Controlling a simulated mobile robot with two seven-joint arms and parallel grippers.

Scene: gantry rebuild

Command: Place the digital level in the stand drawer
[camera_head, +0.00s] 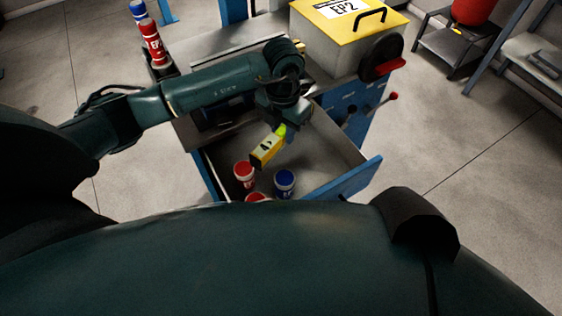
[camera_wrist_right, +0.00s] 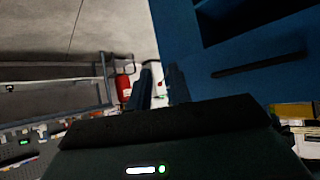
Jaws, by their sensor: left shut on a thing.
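The yellow digital level (camera_head: 266,149) hangs tilted over the open stand drawer (camera_head: 335,150) in the head view. My left gripper (camera_head: 281,131) is shut on its upper end, and the arm partly hides the grip. The drawer belongs to the blue stand (camera_head: 366,108) and is pulled out towards me. The level appears above the drawer floor, near the jars. My right gripper (camera_wrist_right: 158,88) shows only in the right wrist view, with its two dark fingers apart and nothing seen between them.
In the drawer are red-labelled jars (camera_head: 244,172) and a blue jar (camera_head: 285,182); my body hides its near left part. The drawer's right side looks bare. A yellow-lidded box (camera_head: 345,30) and red and blue tubes (camera_head: 152,42) stand on top.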

